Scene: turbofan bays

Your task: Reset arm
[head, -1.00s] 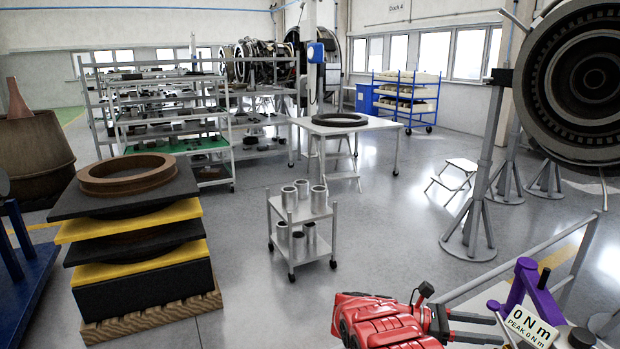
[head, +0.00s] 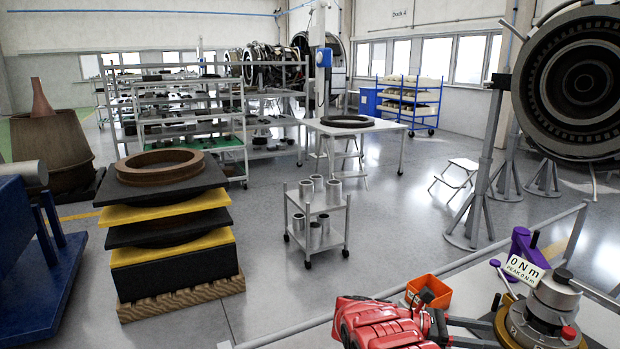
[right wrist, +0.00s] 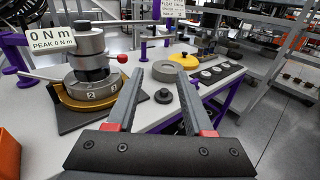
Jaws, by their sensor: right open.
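My right gripper (head: 488,333) is at the bottom of the head view, at the end of my red arm (head: 385,325). It is over the near edge of a light workbench (head: 470,296). In the right wrist view its two grey fingers (right wrist: 159,72) are spread apart with nothing between them. Beyond the fingers, a small dark knob-like part (right wrist: 163,96) lies on the bench, apart from them as far as I can tell. My left gripper is not in view.
A metal torque fixture (head: 548,312) with a "0 N m" sign (head: 525,269) stands right of the gripper. An orange bin (head: 428,292) is behind it. A small cart (head: 318,225) and stacked pads (head: 170,240) stand on the floor, with clear floor between.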

